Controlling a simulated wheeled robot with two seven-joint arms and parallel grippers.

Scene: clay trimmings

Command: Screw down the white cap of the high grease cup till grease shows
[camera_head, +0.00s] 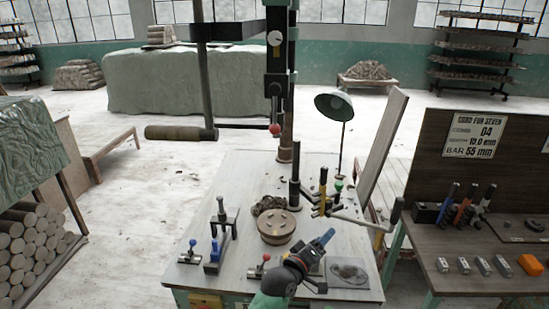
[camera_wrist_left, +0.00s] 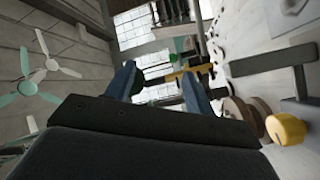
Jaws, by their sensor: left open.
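My left gripper (camera_head: 326,239) is in the head view above the front of the bench (camera_head: 205,215), its blue fingers pointing up and right. In the left wrist view, its two blue fingers (camera_wrist_left: 158,88) stand apart with nothing held between them. Beyond them are a green cap (camera_wrist_left: 175,57) and a yellow bar (camera_wrist_left: 190,72). In the head view, a green knob (camera_head: 339,186) stands near a yellow post (camera_head: 323,189). A round white piece (camera_head: 275,38) is high on the dark column; I cannot tell whether it is a cap or a dial. No grease shows. My right gripper is out of view.
Small clamps with blue and red knobs (camera_head: 221,245) are at left. A lamp (camera_head: 334,105) and upright board (camera_head: 385,140) are behind.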

